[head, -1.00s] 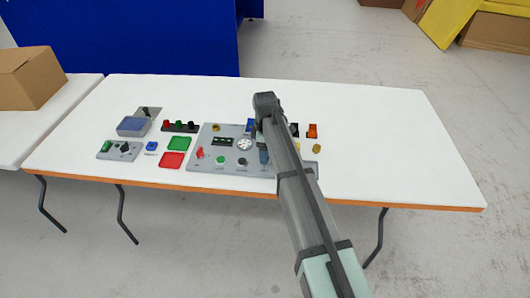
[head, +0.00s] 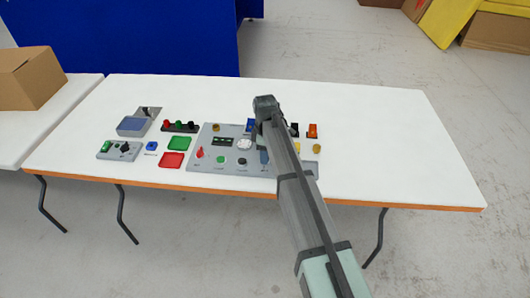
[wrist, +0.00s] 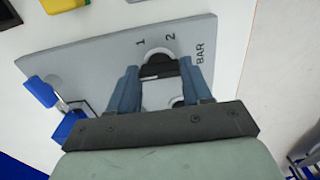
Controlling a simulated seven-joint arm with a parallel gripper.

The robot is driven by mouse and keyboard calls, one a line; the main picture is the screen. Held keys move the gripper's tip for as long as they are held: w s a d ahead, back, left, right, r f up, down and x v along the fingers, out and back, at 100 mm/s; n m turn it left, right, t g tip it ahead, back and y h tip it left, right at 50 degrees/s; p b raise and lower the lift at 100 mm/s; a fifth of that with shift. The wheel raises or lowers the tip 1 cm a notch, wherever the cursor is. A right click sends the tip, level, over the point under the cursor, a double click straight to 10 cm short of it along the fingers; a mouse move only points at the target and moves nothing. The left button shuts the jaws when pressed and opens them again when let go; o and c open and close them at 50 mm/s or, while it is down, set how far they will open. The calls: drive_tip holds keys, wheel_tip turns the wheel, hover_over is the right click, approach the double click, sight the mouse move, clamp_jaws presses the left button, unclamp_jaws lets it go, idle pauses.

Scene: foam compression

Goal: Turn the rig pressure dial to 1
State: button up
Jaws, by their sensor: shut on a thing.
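The pressure dial (wrist: 158,68) is a dark knob with a pale ring on the grey rig panel (wrist: 95,60), seen in the wrist view. The printed marks "1", "2" and "BAR" stand beside it. My gripper (wrist: 160,76) has its two blue fingers on either side of the knob, shut on it. The dial's pointer is not clear enough to read. In the head view my arm covers the dial, and the rig panel (head: 225,177) shows to its left.
A blue lever (wrist: 40,91) stands near my gripper on the panel. The white table (head: 400,150) is clear at the right.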

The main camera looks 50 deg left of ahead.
drive_tip(key=shift+c, duration=0.7)
drive_tip(key=shift+m, duration=0.3)
drive_tip(key=m, duration=0.5)
drive_tip(key=shift+m, duration=0.3)
drive_tip(key=m, duration=0.5)
drive_tip(key=shift+m, duration=0.4)
drive_tip(key=o, duration=1.1)
drive_tip(key=shift+c, duration=0.2)
drive_tip(key=shift+r, duration=0.1)
